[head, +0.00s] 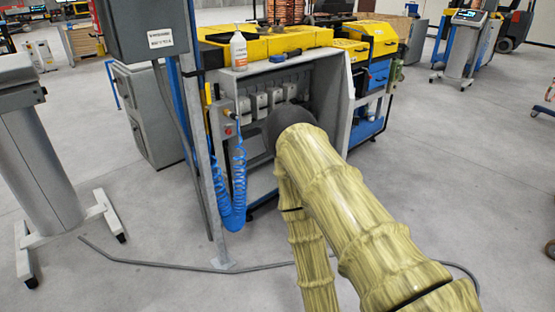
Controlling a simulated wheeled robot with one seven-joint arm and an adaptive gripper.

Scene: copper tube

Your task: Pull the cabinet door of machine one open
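The machine (300,38) with a yellow top stands ahead of my arm. Its grey front cabinet is open to view, with a row of light grey boxes (275,98) inside. A pale upright panel (345,98) stands at the cabinet's right edge; I cannot tell whether it is the door or a side wall. My arm, with a yellowish wood-like pattern, reaches from the lower right to the cabinet front and ends in a dark rounded part. My gripper is hidden behind this arm end, so its fingers and any contact do not show.
A grey post (200,150) with a control box (148,28) and a coiled blue hose (236,190) stand left of the cabinet. A white bottle (238,50) is on top. A cable (150,263) crosses the floor. Open floor lies to the right.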

